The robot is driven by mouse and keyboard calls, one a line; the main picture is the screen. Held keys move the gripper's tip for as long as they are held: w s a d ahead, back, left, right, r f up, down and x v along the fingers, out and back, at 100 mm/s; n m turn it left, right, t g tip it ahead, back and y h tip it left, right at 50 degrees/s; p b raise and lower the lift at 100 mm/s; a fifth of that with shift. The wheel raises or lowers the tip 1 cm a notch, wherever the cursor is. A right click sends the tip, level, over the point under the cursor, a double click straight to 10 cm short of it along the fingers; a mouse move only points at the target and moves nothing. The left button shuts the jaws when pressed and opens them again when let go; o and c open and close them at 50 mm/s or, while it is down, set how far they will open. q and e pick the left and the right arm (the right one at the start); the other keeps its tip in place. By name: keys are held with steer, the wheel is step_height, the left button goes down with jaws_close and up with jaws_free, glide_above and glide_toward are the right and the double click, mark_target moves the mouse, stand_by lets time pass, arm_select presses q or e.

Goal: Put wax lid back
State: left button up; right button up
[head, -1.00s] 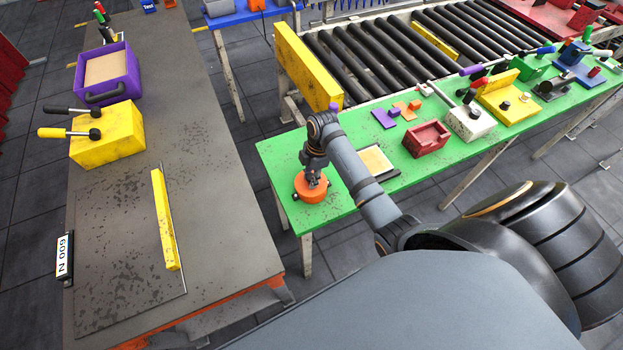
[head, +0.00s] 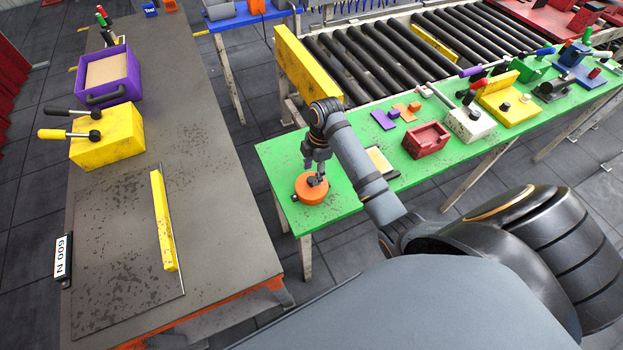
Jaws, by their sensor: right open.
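An orange round tin with a dark knob on its top (head: 310,190) stands at the near left corner of the green table (head: 345,200). It looks like the wax tin with its lid on; I cannot tell at this size how the lid is seated. My right gripper (head: 318,170) is open, pointing down just above the knob. It looks empty and partly hides the back of the tin. My left gripper is not in view.
On the green table, a pale pad (head: 378,162), a red box (head: 426,140) and several fixtures stand to the right. A yellow beam (head: 308,65) and roller conveyor lie behind. A grey workbench (head: 205,190) stands left, across a gap.

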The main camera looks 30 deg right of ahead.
steer(key=r, duration=0.4)
steer(key=shift+d+r, duration=0.35)
arm_select(q)
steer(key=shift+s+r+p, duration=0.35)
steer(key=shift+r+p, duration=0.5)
steer(key=shift+p, duration=0.3)
arm_select(e)
steer(key=r, duration=0.3)
steer(key=shift+s+d+r, duration=0.1)
steer(key=shift+d+r, duration=0.1)
steer(key=shift+d, duration=0.05)
steer(key=shift+f, duration=0.15)
